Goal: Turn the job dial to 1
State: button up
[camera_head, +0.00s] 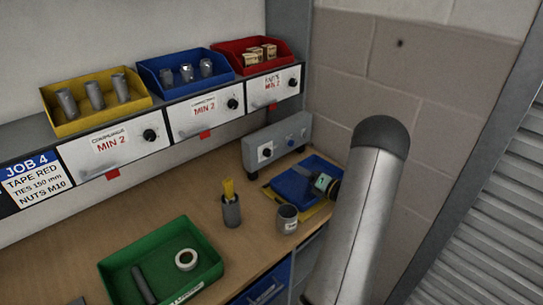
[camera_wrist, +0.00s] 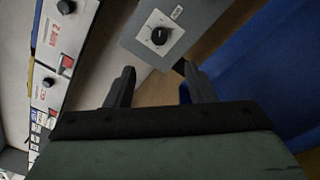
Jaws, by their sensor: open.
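A grey box (camera_head: 277,145) stands at the back right of the bench, against the wall. My gripper (camera_wrist: 158,68) is open and empty. Its fingertips are spread to either side of the knob's line, apart from the knob. The dial's setting cannot be read.
A grey cup (camera_head: 287,219), a brush holder (camera_head: 231,211) and a green tray (camera_head: 112,268) stand nearer. Bins line the shelf above.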

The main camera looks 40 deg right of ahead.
aim_at(269, 154)
jog(key=w+p, duration=0.1)
jog(key=w, duration=0.3)
jog(key=w+a+p, duration=0.1)
jog(key=w, duration=0.3)
jog(key=w+a, duration=0.1)
jog(key=w, duration=0.4)
jog(key=shift+a+p, duration=0.25)
jog(key=shift+p, duration=0.15)
jog(key=shift+s, duration=0.1)
jog(key=c, duration=1)
